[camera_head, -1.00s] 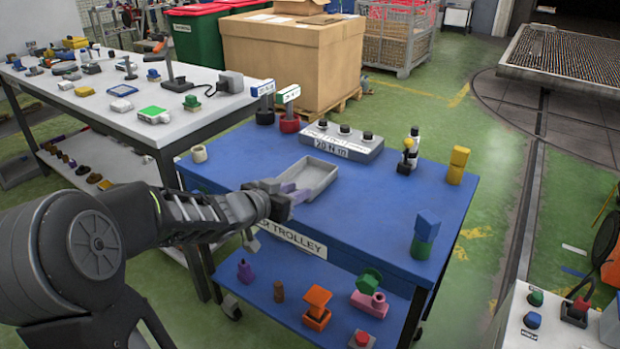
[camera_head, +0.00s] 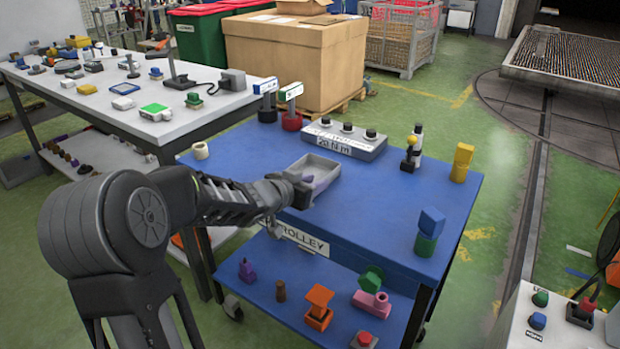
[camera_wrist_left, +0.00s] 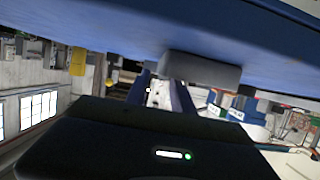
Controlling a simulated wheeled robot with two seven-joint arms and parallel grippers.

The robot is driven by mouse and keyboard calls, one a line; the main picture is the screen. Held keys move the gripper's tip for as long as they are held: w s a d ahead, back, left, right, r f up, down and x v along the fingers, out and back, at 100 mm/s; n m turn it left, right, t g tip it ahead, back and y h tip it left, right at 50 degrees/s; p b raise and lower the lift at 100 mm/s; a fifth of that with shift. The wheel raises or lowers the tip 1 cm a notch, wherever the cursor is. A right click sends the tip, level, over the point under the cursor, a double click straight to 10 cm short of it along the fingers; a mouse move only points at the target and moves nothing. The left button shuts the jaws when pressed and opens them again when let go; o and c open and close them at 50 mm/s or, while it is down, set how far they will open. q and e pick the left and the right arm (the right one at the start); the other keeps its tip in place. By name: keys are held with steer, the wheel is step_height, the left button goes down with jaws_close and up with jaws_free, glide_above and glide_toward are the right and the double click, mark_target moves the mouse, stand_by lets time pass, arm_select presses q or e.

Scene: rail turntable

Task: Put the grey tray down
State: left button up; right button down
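The grey tray (camera_head: 328,163) is a shallow open box over the blue trolley top (camera_head: 370,215), near its front left part. My left gripper (camera_head: 303,188) is at the tray's near left side. A pale purple finger shows inside the tray, and the fingers appear shut on its wall. In the left wrist view the tray (camera_wrist_left: 205,69) lies just beyond the fingertips (camera_wrist_left: 160,88), close to the blue surface. I cannot tell whether its whole base touches the trolley. My right gripper is out of view.
A grey box with black knobs (camera_head: 345,142) stands behind the tray. Yellow blocks (camera_head: 461,162) and stacked blue and green blocks (camera_head: 428,232) stand to the right. The trolley top between is clear.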

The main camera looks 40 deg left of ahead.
arm_select(q)
steer(key=x, duration=0.5)
steer(key=shift+b, duration=0.4)
jaws_close()
stand_by(1.4)
